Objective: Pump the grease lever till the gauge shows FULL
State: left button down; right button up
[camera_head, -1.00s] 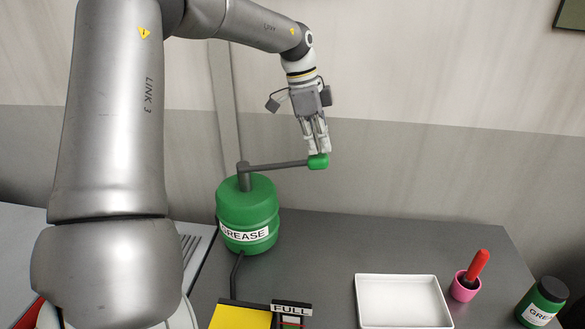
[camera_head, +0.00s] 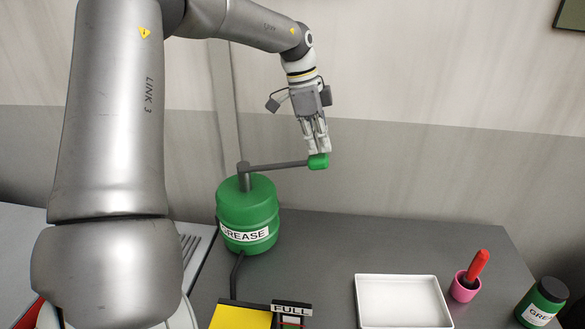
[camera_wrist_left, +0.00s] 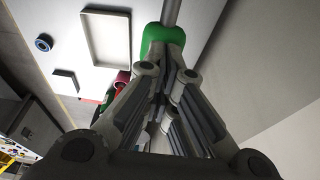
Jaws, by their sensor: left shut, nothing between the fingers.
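A green grease drum (camera_head: 248,212) stands on the grey table with a GREASE label. A grey lever (camera_head: 280,166) runs from its top post to the right, close to level, ending in a green grip (camera_head: 318,162). My left gripper (camera_head: 317,150) is shut and empty, pointing down with its fingertips at the top of the green grip. In the left wrist view the green grip (camera_wrist_left: 163,38) lies just beyond the fingertips. The gauge (camera_head: 291,316) at the bottom edge carries a FULL label; its lower part is cut off. My right gripper is not in view.
A white tray (camera_head: 402,279), a pink cup (camera_head: 464,288) with a red-handled tool (camera_head: 478,266), and a green grease jar (camera_head: 543,302) stand to the right. The wall is close behind the drum.

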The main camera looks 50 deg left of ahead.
pick_arm(q)
jog(key=shift+f+b, duration=0.7)
jog(key=shift+f, duration=0.4)
jog(key=shift+r+p, duration=1.2)
jog(key=shift+r, duration=0.35)
jog(key=shift+r+p, duration=1.9)
jog(key=shift+r, duration=0.7)
jog(key=shift+f, duration=0.2)
